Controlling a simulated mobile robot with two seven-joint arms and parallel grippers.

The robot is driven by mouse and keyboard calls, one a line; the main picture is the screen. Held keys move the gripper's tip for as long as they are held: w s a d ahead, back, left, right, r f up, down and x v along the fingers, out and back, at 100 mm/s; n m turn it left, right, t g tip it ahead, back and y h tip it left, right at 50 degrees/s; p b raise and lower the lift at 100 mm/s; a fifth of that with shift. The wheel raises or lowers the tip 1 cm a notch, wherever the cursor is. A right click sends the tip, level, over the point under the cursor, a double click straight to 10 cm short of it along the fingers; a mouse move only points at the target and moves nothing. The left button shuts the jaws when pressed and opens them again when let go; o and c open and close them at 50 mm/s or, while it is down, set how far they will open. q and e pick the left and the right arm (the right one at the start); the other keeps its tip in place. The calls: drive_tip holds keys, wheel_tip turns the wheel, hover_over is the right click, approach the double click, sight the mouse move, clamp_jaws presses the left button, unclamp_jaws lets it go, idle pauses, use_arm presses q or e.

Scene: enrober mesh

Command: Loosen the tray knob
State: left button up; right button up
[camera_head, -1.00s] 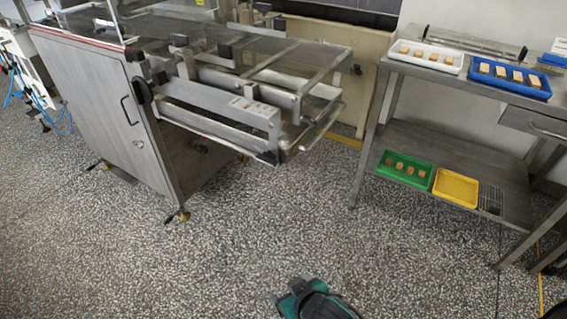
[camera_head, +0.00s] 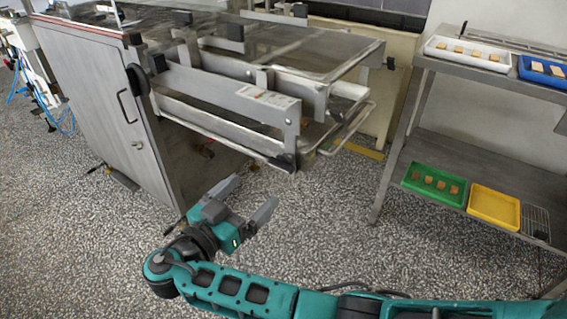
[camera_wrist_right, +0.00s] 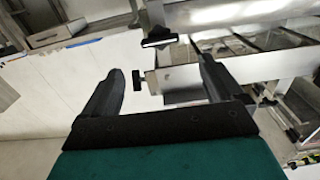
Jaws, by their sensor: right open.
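The steel machine (camera_head: 215,85) with its mesh and pull-out tray stands at upper left in the head view. The tray's bent handle (camera_head: 352,130) sticks out at its right end. Several dark knobs show on it, one at the far right end (camera_head: 390,62); I cannot tell which is the tray knob. My right gripper (camera_head: 250,195) is open and empty, below and in front of the tray, apart from it. In the right wrist view a dark T-shaped knob (camera_wrist_right: 138,80) shows beyond and between the open fingertips (camera_wrist_right: 162,66). My left gripper is out of view.
A steel table (camera_head: 395,150) stands to the right, with white (camera_head: 470,45) and blue (camera_head: 545,80) trays on top and green (camera_head: 415,185) and yellow (camera_head: 492,208) trays on its lower shelf. Speckled floor (camera_head: 80,250) is free in front.

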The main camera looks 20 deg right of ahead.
sight(278, 167)
drive_tip(key=x, duration=1.1)
drive_tip(key=shift+w+d, duration=0.1)
drive_tip(key=shift+w, duration=0.05)
drive_tip(key=shift+c, duration=0.2)
drive_tip(key=c, duration=1)
